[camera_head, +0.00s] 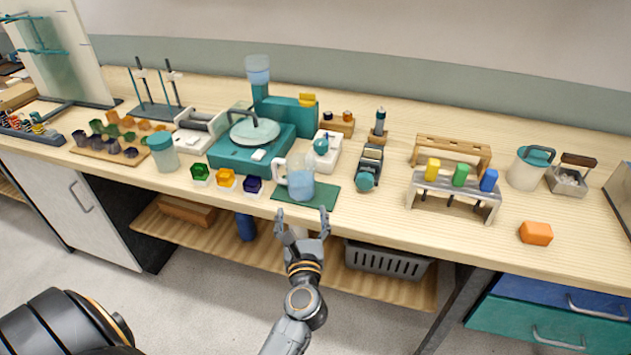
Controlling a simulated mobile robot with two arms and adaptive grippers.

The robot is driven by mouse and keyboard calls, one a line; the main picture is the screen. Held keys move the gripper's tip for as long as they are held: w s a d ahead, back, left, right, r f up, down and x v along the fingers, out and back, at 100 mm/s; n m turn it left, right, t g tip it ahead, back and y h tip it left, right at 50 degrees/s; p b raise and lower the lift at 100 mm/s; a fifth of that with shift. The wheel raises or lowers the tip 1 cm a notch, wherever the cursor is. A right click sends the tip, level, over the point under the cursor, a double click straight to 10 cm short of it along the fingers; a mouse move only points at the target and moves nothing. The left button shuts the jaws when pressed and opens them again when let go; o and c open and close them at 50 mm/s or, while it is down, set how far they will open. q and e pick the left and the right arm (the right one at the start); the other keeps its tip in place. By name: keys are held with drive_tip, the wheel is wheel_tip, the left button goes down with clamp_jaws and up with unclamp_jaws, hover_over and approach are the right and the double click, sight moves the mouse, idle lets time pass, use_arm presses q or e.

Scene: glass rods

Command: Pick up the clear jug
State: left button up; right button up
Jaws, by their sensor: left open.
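The clear jug (299,181) stands upright near the front edge of the bench, on a dark green mat (320,197). It looks pale blue inside, and its handle is on its left side. My left gripper (303,217) is open and empty at the bench's front edge, just in front of the jug and mat. Its fingers point toward the jug and are apart from it. My right gripper does not show.
A teal grinding machine (228,155) stands behind and left of the jug. A dark device with a teal knob (368,170) stands to the right. A rack (455,192) and an orange block (536,233) are farther right.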

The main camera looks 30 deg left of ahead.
sight(300, 188)
use_arm(q)
drive_tip(key=p+x, duration=0.1)
drive_tip(key=x, duration=0.6)
drive_tip(key=shift+w+a, duration=0.5)
drive_tip(key=shift+w, duration=0.15)
drive_tip(key=p+x, duration=0.1)
drive_tip(key=x, duration=0.4)
drive_tip(key=shift+d, duration=0.15)
drive_tip(key=c, duration=1.1)
drive_tip(key=shift+c, duration=0.2)
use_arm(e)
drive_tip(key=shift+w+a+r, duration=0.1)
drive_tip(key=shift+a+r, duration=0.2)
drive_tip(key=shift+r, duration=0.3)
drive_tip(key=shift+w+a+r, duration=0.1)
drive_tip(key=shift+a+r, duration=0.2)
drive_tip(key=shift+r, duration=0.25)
use_arm(q)
drive_tip(key=shift+r, duration=0.1)
